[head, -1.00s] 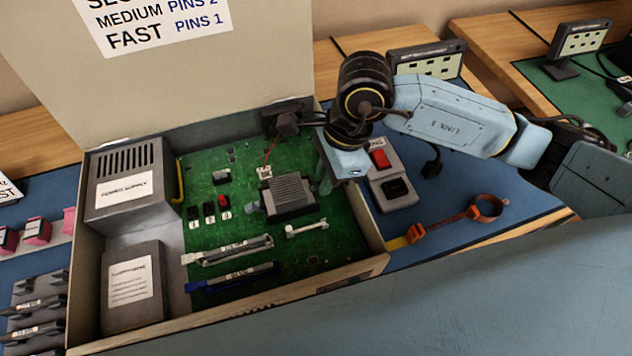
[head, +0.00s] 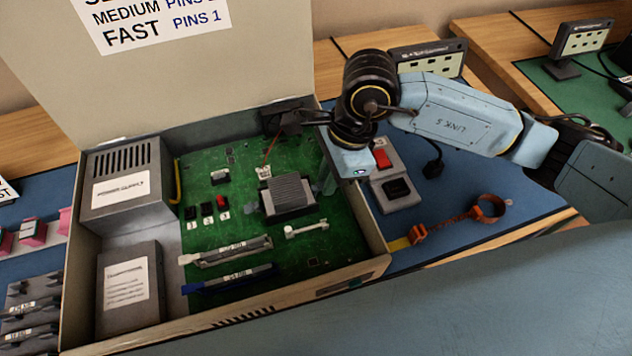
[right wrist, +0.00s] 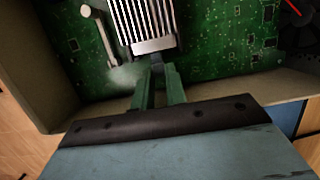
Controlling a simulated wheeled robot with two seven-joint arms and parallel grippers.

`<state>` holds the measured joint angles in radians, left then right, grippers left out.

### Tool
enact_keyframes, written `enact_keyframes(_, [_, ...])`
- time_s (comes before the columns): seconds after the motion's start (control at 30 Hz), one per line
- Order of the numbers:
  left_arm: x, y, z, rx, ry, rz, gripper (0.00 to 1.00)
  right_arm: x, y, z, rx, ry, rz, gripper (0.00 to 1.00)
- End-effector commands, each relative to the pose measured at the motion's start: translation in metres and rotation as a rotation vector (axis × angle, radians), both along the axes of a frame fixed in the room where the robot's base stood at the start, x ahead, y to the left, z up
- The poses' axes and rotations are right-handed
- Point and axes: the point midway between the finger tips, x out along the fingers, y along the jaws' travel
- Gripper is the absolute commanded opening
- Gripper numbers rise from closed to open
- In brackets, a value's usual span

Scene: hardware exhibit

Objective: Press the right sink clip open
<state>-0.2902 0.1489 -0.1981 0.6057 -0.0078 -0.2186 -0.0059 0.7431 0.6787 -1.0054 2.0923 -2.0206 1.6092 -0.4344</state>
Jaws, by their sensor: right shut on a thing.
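The grey finned heat sink (head: 289,196) sits on the green circuit board (head: 240,170) inside the open computer case. Its fins fill the top of the right wrist view (right wrist: 145,20). My right gripper (head: 326,184) reaches down at the right side of the sink. In the right wrist view my right gripper's two green fingers (right wrist: 157,72) are nearly together at the sink's near edge, around a small dark piece that looks like the right sink clip (right wrist: 156,59). The fingers mostly hide this clip, and I cannot tell whether it is open. My left gripper is not in view.
The case's right wall (head: 365,225) stands close beside my right gripper. A white connector (head: 306,229) lies on the board near the sink. A switch box (head: 396,190) and an orange strap (head: 487,208) lie on the blue mat outside.

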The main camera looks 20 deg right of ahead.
Motion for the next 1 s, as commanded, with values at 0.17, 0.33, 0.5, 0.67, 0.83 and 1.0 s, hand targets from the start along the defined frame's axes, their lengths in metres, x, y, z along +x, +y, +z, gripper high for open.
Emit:
enact_keyframes(0.17, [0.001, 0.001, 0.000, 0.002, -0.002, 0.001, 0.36, 0.000, -0.002, -0.001, -0.005, 0.002, -0.001, 0.05])
enact_keyframes(0.33, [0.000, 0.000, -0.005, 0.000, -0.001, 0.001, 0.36, 0.000, -0.003, -0.003, -0.006, 0.001, -0.002, 0.05])
enact_keyframes(0.5, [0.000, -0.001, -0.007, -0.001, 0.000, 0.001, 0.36, 0.000, -0.004, -0.003, -0.006, 0.001, -0.002, 0.05])
enact_keyframes(0.67, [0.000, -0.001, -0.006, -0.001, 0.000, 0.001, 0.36, 0.000, -0.004, -0.002, -0.005, 0.001, -0.002, 0.05])
enact_keyframes(0.83, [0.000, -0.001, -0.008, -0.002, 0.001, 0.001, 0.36, 0.000, -0.004, -0.003, -0.005, 0.001, -0.002, 0.05])
enact_keyframes(1.0, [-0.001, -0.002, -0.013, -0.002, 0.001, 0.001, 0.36, 0.000, -0.006, -0.005, -0.005, 0.001, -0.002, 0.05])
